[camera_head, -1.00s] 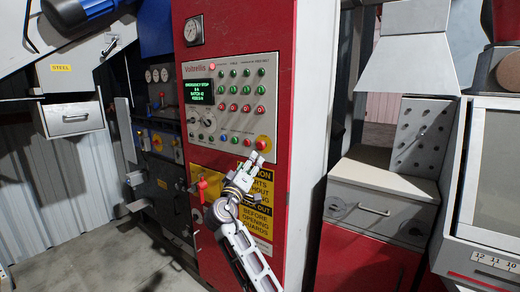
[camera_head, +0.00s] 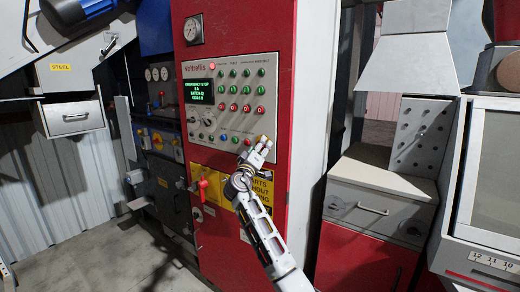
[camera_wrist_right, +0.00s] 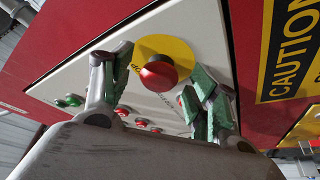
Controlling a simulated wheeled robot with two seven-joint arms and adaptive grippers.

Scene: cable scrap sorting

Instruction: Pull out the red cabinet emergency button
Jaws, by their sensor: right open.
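The red emergency button (camera_wrist_right: 158,73) is a round mushroom head on a yellow disc (camera_wrist_right: 183,50), low on the control panel in the right wrist view. My right gripper (camera_wrist_right: 158,85) is open, with one green-padded finger to the left of the button and one to the right. I see gaps between the pads and the button; how deep the fingers reach is hard to tell. In the head view my right gripper (camera_head: 264,148) is at the panel's lower right corner and mostly hides the button. My left gripper is out of view.
The red cabinet (camera_head: 310,110) carries the pale panel with a lit screen (camera_head: 198,91), knobs and several green and red buttons near my gripper. A red handle (camera_head: 203,188) sticks out lower left. A drawer unit (camera_head: 375,205) stands to the right.

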